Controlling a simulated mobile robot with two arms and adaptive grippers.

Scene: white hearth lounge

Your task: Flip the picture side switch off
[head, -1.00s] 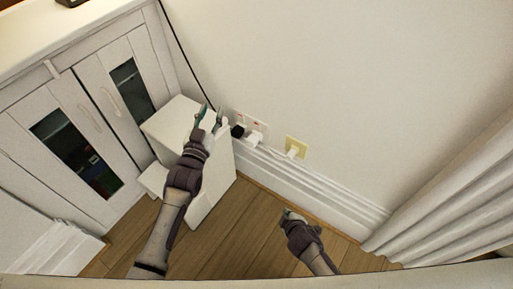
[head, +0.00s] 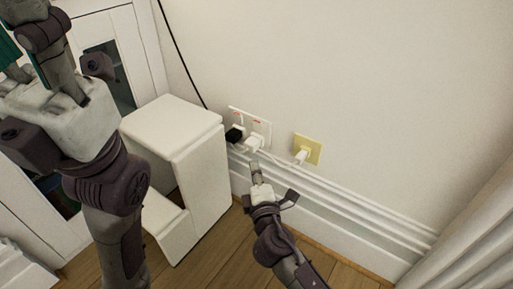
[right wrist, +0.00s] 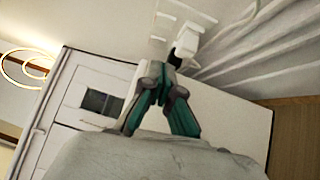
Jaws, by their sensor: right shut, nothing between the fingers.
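A white double socket plate (head: 250,124) with two small red-marked switches is on the wall beside the white side table. A black plug (head: 235,134) sits in its left outlet and a white plug (head: 255,143) in its right. Which switch is the picture side one, and its position, I cannot tell. My right gripper (head: 256,166) is shut and empty just below the white plug. In the right wrist view its fingertips (right wrist: 158,68) meet, below the plate and plug. My left gripper (head: 20,65) is large at the left, close to the camera; its fingers are partly cut off.
The white side table (head: 172,125) stands left of the sockets, by a white cabinet (head: 150,50). A yellowish socket plate (head: 314,146) with a white plug (head: 300,157) is to the right. A curtain (head: 470,225) hangs at right. A dark cord runs down the wall.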

